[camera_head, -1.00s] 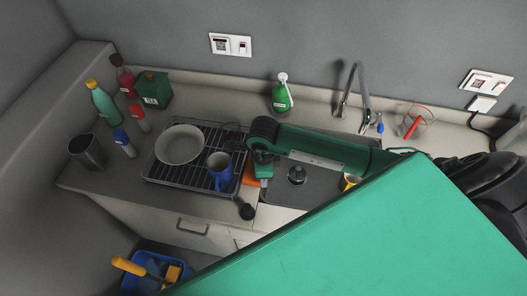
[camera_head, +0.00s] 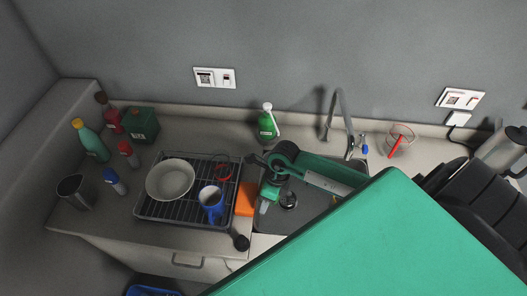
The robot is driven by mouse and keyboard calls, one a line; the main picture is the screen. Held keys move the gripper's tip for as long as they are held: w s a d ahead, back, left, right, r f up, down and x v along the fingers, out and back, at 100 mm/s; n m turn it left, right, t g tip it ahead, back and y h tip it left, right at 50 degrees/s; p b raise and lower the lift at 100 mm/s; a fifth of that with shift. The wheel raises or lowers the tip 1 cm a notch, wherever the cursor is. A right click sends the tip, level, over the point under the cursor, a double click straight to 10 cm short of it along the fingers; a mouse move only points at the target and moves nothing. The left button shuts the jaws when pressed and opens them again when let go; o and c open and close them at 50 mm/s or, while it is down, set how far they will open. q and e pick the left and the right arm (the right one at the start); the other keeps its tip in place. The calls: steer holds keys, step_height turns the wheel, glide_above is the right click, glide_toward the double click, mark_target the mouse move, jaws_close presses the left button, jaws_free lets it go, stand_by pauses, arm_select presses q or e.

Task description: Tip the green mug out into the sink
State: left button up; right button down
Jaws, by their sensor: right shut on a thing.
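My right gripper (camera_head: 271,178) is at the end of the green and black arm that comes in from the right. It is above the left part of the grey sink (camera_head: 322,207), close to the orange sponge. It is shut on a small green thing (camera_head: 268,194), seemingly the green mug. Its outline is hard to tell from my own green wrist parts, so its tilt and contents cannot be told. My green arm hides much of the sink's right and front. My left gripper is not in view.
A dish rack (camera_head: 181,213) left of the sink holds a pale bowl (camera_head: 170,180) and a blue mug (camera_head: 211,204). An orange sponge (camera_head: 246,199) lies between rack and sink. The tap (camera_head: 345,118) and a green soap bottle (camera_head: 267,124) stand behind. Several bottles crowd the far left.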

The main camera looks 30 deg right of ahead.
steer(key=shift+s+d+f+y, duration=0.1)
steer(key=shift+d+y, duration=1.1)
steer(key=shift+d, duration=0.35)
steer(key=shift+f+y, duration=0.8)
steer(key=shift+f, duration=0.65)
steer(key=shift+f+y, duration=0.15)
steer(key=shift+y, duration=0.45)
steer(key=shift+d+f+y+b, duration=0.1)
steer(key=shift+d+y+b, duration=0.1)
steer(key=shift+y+b, duration=0.45)
steer(key=shift+d+g+y, duration=0.1)
steer(key=shift+g+y, duration=0.15)
steer(key=shift+g, duration=0.05)
